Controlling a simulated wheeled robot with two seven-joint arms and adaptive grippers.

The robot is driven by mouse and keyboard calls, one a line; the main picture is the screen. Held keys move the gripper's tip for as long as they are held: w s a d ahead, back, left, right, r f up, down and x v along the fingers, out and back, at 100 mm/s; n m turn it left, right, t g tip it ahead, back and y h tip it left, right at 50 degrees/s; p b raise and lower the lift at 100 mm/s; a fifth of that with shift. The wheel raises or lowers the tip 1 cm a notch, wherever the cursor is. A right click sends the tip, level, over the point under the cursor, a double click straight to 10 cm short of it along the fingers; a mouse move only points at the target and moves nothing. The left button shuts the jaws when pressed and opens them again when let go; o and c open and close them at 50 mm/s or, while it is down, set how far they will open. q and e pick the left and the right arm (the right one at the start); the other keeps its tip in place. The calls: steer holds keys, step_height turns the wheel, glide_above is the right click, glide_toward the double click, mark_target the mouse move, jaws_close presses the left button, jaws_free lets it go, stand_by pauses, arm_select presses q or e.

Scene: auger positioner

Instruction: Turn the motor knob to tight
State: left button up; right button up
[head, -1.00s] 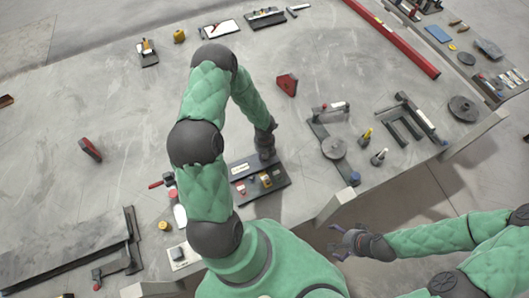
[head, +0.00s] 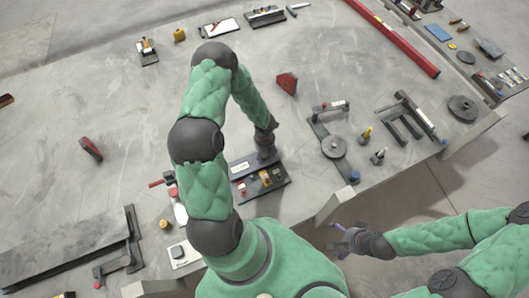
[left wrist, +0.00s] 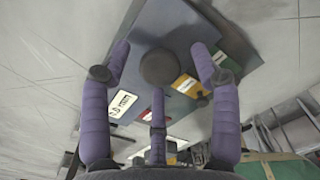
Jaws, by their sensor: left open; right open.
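A dark control panel (head: 275,188) lies near the front edge of the table, with small red, yellow and green parts on it. In the left wrist view a round dark knob (left wrist: 160,67) stands on this panel, beside a white label and coloured labels in yellow, red and green. I cannot read the labels or tell the knob's setting. My left gripper (left wrist: 160,88) is open, its purple fingers spread on either side of the knob with visible gaps. In the head view it hangs over the panel's back part (head: 266,150). My right gripper (head: 345,240) is open and empty, off the table's front edge.
A red wedge-shaped block (head: 287,83) stands behind the panel. A bracket with a round disc (head: 333,146) lies to the right. A red-capped bottle (head: 179,208) and a yellow knob (head: 165,224) are at left. The table's middle left is largely clear.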

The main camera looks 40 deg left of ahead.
arm_select(q)
step_height(320, 180, up, 12)
stand_by(0.6)
stand_by(0.5)
